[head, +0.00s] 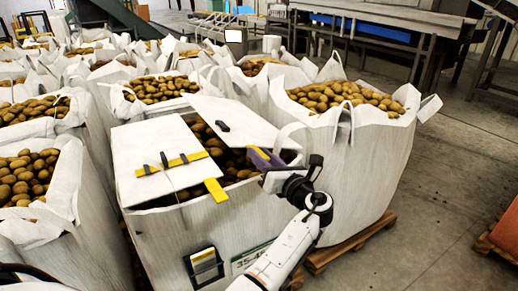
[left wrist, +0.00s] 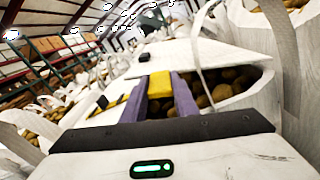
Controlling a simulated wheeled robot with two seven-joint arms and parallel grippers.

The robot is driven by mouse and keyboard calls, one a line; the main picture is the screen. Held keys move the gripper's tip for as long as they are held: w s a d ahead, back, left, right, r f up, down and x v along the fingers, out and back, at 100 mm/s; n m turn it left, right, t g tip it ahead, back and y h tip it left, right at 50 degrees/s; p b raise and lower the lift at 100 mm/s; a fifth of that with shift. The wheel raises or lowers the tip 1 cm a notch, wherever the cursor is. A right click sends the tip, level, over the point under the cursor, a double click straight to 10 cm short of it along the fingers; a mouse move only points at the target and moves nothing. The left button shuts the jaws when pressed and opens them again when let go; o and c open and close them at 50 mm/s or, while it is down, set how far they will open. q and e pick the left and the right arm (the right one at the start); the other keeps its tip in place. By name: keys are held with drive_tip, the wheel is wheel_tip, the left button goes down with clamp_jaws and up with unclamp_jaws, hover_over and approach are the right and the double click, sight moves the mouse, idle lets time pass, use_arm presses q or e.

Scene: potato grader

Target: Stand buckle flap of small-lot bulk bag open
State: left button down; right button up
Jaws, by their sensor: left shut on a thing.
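The small-lot bulk bag (head: 215,235) is a white, square bag of potatoes with a label pocket on its front. Two white flaps lie over its top. The left flap (head: 135,150) carries a yellow strap (head: 180,163) with black buckle pieces, and a yellow tab (head: 215,190) at its front edge. The right flap (head: 235,115) has a black buckle piece (head: 222,126) and slants over the potatoes, which show beneath it. My left gripper (head: 262,158) is at the right flap's near edge, its purple fingers shut on a yellow tab (left wrist: 160,84). My right gripper is not in view.
A taller bag (head: 345,165) of potatoes on a pallet (head: 345,245) stands close at the right, its loop handles near my arm. Other full bags (head: 40,215) crowd the left and back. Clear floor (head: 450,170) lies at the right.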

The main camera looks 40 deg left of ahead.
use_arm(q)
drive_tip(key=r+p, duration=0.1)
drive_tip(key=r+m+p, duration=0.1)
drive_tip(key=shift+w+d+r+p, duration=0.2)
drive_tip(key=shift+w+r+p, duration=0.05)
drive_tip(key=shift+w+p, duration=0.1)
drive_tip(key=shift+w+r+m+p, duration=0.2)
drive_tip(key=shift+r+m+p, duration=0.1)
drive_tip(key=shift+p, duration=0.15)
drive_tip(key=shift+w+d, duration=0.1)
drive_tip(key=shift+p, duration=0.3)
drive_tip(key=c, duration=1.5)
unclamp_jaws()
drive_tip(key=shift+o, duration=0.5)
drive_tip(key=shift+r, duration=0.1)
drive_tip(key=shift+d, duration=0.15)
